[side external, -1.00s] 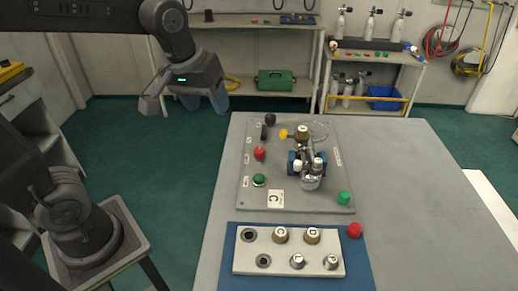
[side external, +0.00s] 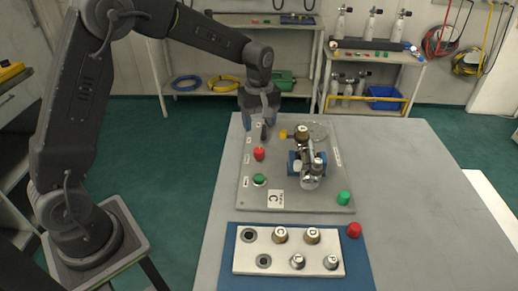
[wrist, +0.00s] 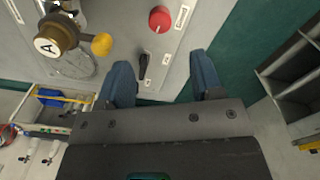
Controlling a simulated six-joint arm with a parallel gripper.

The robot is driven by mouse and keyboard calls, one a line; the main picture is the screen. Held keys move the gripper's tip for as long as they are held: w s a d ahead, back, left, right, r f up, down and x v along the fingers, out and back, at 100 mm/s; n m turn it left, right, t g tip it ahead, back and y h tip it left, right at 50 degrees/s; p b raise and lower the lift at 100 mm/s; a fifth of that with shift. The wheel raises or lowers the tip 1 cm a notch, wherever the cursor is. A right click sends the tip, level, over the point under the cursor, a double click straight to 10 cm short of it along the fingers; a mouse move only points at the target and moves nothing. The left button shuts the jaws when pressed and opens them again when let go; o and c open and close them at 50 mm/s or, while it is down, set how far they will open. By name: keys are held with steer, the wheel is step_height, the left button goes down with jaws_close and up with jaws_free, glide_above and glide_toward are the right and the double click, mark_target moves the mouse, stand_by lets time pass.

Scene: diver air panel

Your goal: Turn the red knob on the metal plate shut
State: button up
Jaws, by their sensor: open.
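The red knob (side external: 259,154) stands on the left part of the grey metal plate (side external: 315,200), which lies on the table. In the wrist view the red knob (wrist: 160,19) shows near the top, beyond my fingertips, and the plate (wrist: 115,14) fills the top middle. My gripper (side external: 258,124) is over the far left corner of the plate. In the wrist view its blue fingers (wrist: 162,75) are spread and empty. A black lever (wrist: 143,66) on the plate shows between them. The knob is apart from the fingers.
A valve assembly with a brass cap (side external: 302,132) and a yellow knob (side external: 283,134) stands right of the red knob. A green knob (side external: 260,180) sits nearer. A white block (side external: 270,264) with fittings lies in front; the table's right side (side external: 410,190) is clear.

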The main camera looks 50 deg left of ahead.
mark_target(259, 150)
step_height(259, 150, down, 10)
steer(key=shift+f, duration=0.1)
stand_by(0.4)
steer(key=c, duration=0.9)
